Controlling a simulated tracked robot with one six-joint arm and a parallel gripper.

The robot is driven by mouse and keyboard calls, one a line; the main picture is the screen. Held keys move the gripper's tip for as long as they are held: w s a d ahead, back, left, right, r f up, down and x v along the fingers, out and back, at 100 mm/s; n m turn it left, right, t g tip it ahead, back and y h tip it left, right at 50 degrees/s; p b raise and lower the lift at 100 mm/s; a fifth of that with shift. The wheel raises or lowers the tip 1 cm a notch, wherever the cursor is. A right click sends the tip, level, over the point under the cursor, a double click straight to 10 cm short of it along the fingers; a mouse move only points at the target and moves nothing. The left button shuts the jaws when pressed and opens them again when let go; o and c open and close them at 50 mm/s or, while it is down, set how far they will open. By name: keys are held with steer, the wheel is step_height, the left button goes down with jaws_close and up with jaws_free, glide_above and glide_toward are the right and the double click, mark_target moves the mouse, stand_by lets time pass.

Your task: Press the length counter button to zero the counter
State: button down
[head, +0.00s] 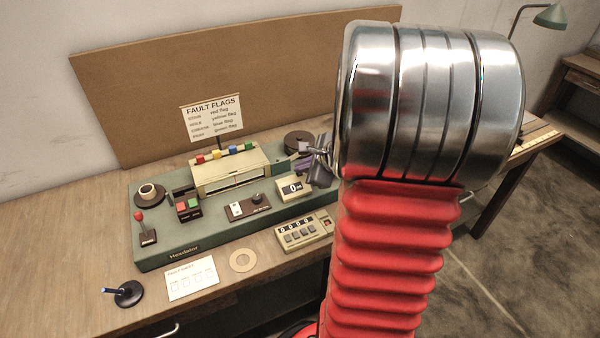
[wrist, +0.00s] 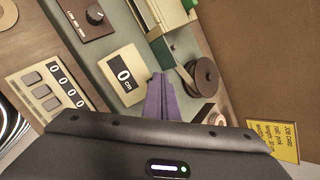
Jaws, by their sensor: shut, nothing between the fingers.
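The length counter (head: 290,188) is a small cream box with a dark display on the green machine; it reads 0 cm in the wrist view (wrist: 124,76). I cannot make out its button in either view. My gripper (head: 318,168) is shut and empty, close to the right of this counter. In the wrist view the closed purple-grey fingers (wrist: 160,98) lie just right of the display. I cannot tell whether the tips touch anything. My arm hides the right end of the machine in the head view.
A four-digit counter (head: 304,231) with several grey keys stands in front, showing zeros. A dark tape reel (head: 298,142) is behind the gripper. A knob panel (head: 248,206) is to the left.

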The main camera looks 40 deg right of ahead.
steer(key=shift+r, duration=0.8)
steer(key=shift+r, duration=0.1)
step_height(320, 180, up, 5)
steer(key=shift+f, duration=0.1)
stand_by(0.7)
stand_by(0.8)
